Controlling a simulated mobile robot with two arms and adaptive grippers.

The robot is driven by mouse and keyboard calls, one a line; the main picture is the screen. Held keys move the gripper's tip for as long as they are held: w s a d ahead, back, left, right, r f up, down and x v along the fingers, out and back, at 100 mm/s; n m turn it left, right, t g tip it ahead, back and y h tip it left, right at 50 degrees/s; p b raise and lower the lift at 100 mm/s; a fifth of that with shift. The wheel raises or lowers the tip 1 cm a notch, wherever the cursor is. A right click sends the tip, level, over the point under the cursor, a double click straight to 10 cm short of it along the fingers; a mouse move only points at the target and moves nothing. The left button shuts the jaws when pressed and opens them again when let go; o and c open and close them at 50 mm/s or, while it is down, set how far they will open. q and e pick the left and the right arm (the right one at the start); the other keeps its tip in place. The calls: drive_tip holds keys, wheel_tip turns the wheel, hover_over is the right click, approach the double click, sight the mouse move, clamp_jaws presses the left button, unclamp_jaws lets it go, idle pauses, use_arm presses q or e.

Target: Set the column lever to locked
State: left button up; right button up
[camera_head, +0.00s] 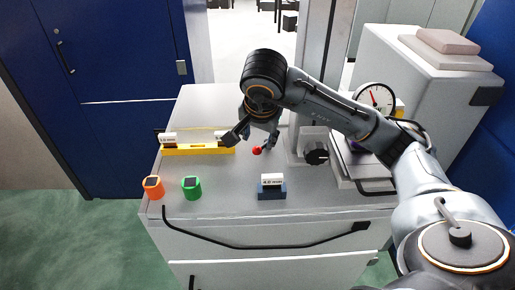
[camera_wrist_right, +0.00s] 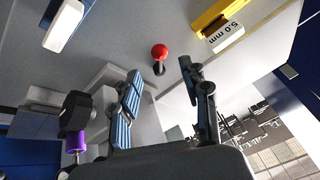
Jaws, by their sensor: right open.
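The column lever shows as a red ball knob (camera_head: 257,150) on a short black stem, at the left side of the grey column (camera_head: 314,70). In the right wrist view the red knob (camera_wrist_right: 159,51) is just beyond the fingertips, roughly between them. My right gripper (camera_head: 251,140) is open and empty, reaching down at the lever; its spread fingers also show in the right wrist view (camera_wrist_right: 161,68). I cannot tell whether a finger touches the lever. Any lock marking is not readable. My left gripper is not in view.
A black knob (camera_head: 316,153) sits at the column's base. A round dial gauge (camera_head: 375,98) stands at right. A yellow holder (camera_head: 205,150), an orange piece (camera_head: 153,187), a green piece (camera_head: 191,187) and a blue labelled block (camera_head: 272,192) stand on the grey bench (camera_head: 230,207).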

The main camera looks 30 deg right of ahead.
sight(258, 148)
drive_tip(key=p+x, duration=0.1)
drive_tip(key=x, duration=0.4)
drive_tip(key=shift+d+f, duration=0.1)
drive_tip(key=shift+f, duration=0.2)
drive_tip(key=shift+w+d+f, duration=0.15)
drive_tip(key=shift+w+f, duration=0.15)
drive_tip(key=shift+f, duration=0.2)
clamp_jaws()
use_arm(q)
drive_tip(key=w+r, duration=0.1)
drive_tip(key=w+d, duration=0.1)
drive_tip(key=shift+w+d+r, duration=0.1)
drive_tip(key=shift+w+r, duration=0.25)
